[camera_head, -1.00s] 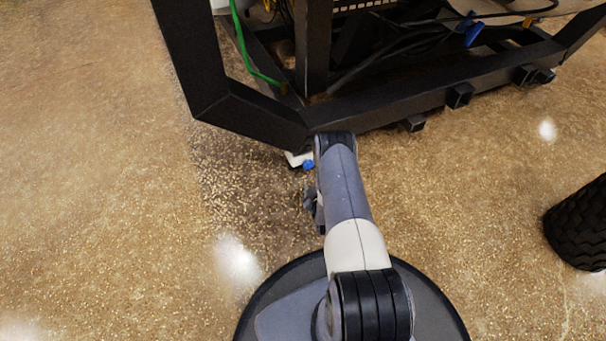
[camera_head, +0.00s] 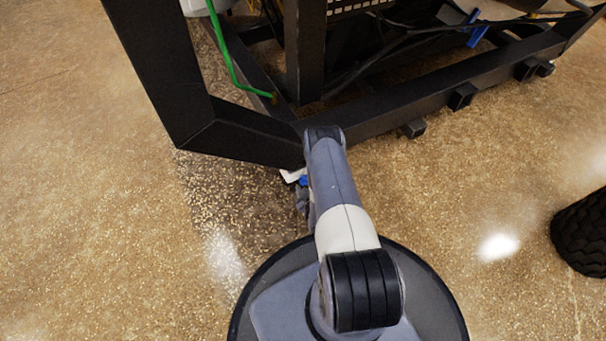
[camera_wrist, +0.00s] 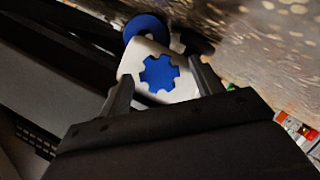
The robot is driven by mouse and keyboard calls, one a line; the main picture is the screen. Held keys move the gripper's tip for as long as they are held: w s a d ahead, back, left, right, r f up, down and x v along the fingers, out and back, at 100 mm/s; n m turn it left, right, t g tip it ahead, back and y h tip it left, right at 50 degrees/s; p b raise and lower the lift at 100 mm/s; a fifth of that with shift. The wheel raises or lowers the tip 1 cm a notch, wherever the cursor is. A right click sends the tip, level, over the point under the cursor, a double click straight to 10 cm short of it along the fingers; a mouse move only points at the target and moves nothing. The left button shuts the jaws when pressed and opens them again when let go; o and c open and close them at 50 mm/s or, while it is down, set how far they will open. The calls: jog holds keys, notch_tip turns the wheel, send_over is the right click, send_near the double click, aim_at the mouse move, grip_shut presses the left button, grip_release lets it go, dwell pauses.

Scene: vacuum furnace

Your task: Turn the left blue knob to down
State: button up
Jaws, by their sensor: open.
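A gear-shaped blue knob (camera_wrist: 160,73) sits on a white block (camera_wrist: 132,70) in the wrist view. A round blue disc (camera_wrist: 145,27) shows just beyond the block. My gripper (camera_wrist: 163,80) is open, with one finger on each side of the knob and block; I cannot tell whether they touch. In the head view, a bit of blue (camera_head: 303,181) and the white block (camera_head: 291,175) show under the black frame's near corner, partly hidden by my arm. My gripper is mostly hidden there.
The black metal frame (camera_head: 245,135) stands close above the knob, with a green cable (camera_head: 228,60) and black cables inside. Another blue part (camera_head: 476,35) is at upper right. A black tyre (camera_head: 582,232) stands at right. The speckled floor at left is clear.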

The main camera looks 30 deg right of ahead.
jog(key=shift+w+d+f, duration=0.1)
jog(key=shift+w, duration=0.15)
jog(key=c, duration=1)
jog(key=shift+o, duration=0.2)
